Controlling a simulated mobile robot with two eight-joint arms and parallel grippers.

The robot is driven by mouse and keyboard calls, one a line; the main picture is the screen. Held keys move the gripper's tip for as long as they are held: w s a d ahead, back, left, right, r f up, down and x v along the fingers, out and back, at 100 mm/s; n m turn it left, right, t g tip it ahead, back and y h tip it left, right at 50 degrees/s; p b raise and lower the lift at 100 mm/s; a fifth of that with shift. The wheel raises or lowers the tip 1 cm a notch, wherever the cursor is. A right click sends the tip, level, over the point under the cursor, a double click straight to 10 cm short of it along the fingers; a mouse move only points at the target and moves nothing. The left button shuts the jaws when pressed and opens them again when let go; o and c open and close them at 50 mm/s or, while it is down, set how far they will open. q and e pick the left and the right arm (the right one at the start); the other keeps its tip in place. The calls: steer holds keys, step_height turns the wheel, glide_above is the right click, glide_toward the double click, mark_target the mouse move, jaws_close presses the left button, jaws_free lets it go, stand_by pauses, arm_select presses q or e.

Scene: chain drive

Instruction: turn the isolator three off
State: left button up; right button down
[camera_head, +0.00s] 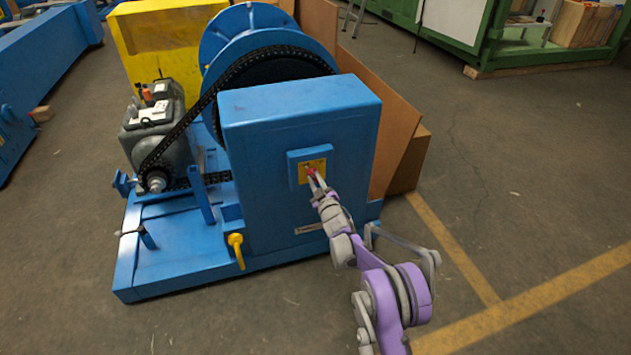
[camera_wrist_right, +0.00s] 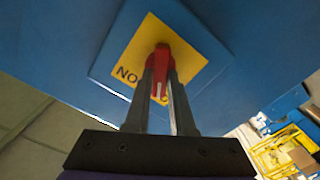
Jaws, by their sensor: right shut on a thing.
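The isolator has a red handle (camera_wrist_right: 160,68) on a yellow plate (camera_wrist_right: 189,58), set on a blue box face. In the head view the yellow plate (camera_head: 304,175) is on the front of the tall blue cabinet (camera_head: 270,146). Part of the plate's lettering, "NO", shows in the wrist view; the rest is hidden. My right gripper (camera_wrist_right: 161,84) is shut on the red handle, one finger on each side of it. In the head view my right gripper (camera_head: 313,177) reaches the plate from the lower right. My left gripper is not in view.
A black chain (camera_head: 189,112) runs from a small sprocket by the grey motor (camera_head: 158,140) up around a large blue wheel (camera_head: 228,42). A yellow hook-like handle (camera_head: 236,247) sits low on the blue base. Brown boards (camera_head: 379,126) lean behind the cabinet. The floor at right is open.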

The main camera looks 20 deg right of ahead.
steer(key=shift+n, duration=1.2)
steer(key=c, duration=0.8)
jaws_free()
steer(key=shift+a, duration=0.1)
steer(key=shift+o, duration=0.2)
steer(key=s+p, duration=0.1)
steer(key=s, duration=0.9)
steer(key=shift+s+d, duration=0.2)
steer(key=shift+s, duration=0.2)
